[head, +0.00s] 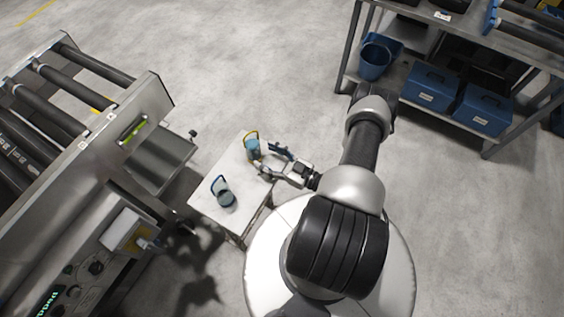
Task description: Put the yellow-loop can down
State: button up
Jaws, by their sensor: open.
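The yellow-loop can (253,149) is a small blue can with a yellow loop at its top. It appears to stand upright on the far part of a small white table (233,173). My gripper (268,158) is open, just right of the can with its fingers pointing at it. Whether a finger touches the can is too small to tell. A second can (226,198) with a dark blue loop stands on the near left part of the same table.
A roller conveyor machine (120,120) with a control panel stands to the left. A shelf rack (490,30) at the upper right holds a blue bucket (374,62) and blue boxes (431,86). The grey floor beyond the table is clear.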

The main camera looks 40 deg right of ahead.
jog(key=v, duration=0.6)
jog(key=shift+d, duration=0.2)
jog(key=w+d+r+n+g+h, duration=0.3)
jog(key=w+d+r+g+h, duration=0.3)
jog(key=w+d+r, duration=0.55)
jog(key=w+r+m+g+h, duration=0.1)
jog(key=w+r+g+h, duration=0.15)
jog(key=r, duration=0.55)
jog(key=w+r+m+g+h, duration=0.1)
jog(key=w+r, duration=0.2)
jog(key=r, duration=0.5)
jog(key=s+a+r+m+g, duration=0.1)
jog(key=s+a+r+m, duration=0.1)
jog(key=s+a+r, duration=0.3)
jog(key=s+a+r+m, duration=0.1)
jog(key=s+a+r, duration=0.2)
jog(key=a+r, duration=0.45)
jog(key=s+a+r+m+g+y, duration=0.2)
jog(key=s+a+r+y, duration=0.1)
jog(key=s+a, duration=1.2)
jog(key=shift+s+a+r, duration=0.2)
jog(key=shift+s+a, duration=0.1)
jog(key=shift+s, duration=0.95)
